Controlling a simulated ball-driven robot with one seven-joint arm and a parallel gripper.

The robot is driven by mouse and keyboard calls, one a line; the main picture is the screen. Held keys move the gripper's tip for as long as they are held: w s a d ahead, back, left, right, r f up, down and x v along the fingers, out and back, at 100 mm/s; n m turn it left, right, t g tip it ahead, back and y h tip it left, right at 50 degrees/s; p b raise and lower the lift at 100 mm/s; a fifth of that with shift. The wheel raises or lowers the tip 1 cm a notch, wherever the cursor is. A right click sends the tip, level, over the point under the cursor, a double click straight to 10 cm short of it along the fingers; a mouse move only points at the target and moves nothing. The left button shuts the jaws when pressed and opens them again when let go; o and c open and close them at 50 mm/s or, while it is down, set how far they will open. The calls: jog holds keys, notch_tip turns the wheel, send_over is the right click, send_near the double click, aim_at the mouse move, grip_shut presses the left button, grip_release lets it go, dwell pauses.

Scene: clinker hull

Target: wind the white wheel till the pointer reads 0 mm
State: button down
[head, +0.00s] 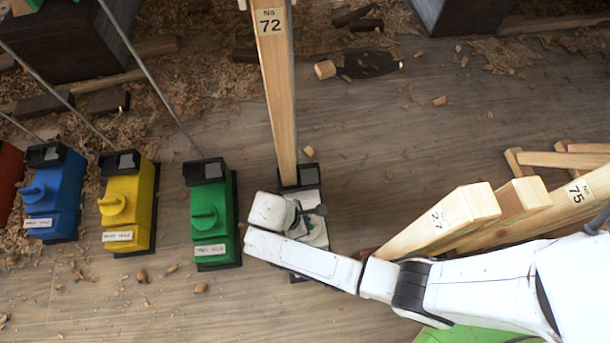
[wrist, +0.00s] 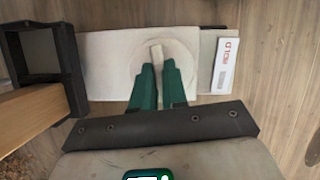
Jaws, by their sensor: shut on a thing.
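A white unit (head: 312,203) stands on the floor right of the green one, partly hidden under my gripper (head: 303,216). In the wrist view the white unit (wrist: 105,55) carries a round white wheel (wrist: 186,57) with a raised cream grip bar (wrist: 157,54). My gripper (wrist: 158,72) has its two green fingers close together around this bar, shut on it. A white label (wrist: 227,63) with red and dark print lies at the unit's right end. No pointer or mm scale can be read in either view.
Green (head: 208,212), yellow (head: 127,202) and blue (head: 57,192) units stand to the left. A wooden post marked 72 (head: 275,90) rises from the white unit's black socket (wrist: 47,58). Timbers marked 27 (head: 440,222) and 75 (head: 580,200) lie right. Shavings litter the floor.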

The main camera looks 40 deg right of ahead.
jog(key=shift+m+p, duration=0.3)
jog(key=shift+r+m+g+y+p, duration=0.1)
jog(key=shift+m+g+y+p, duration=0.2)
jog(key=shift+m+p, duration=0.55)
jog(key=shift+w+d+m+g+y+p, duration=0.15)
jog(key=shift+m+g+y+p, duration=0.25)
jog(key=shift+m+p, duration=0.75)
jog(key=m+y+p, duration=0.1)
jog(key=m, duration=0.2)
jog(key=shift+m+g, duration=0.3)
jog(key=shift+d+f+m+y+p, duration=0.15)
jog(key=shift+m+y+p, duration=0.2)
jog(key=shift+m, duration=0.4)
jog(key=shift+a+f+m+y+p, duration=0.1)
jog(key=shift+m+y+p, duration=0.25)
jog(key=shift+m, duration=0.4)
jog(key=shift+d, duration=0.1)
jog(key=c, duration=1.2)
grip_release()
jog(key=shift+f, duration=0.1)
jog(key=shift+o, duration=0.2)
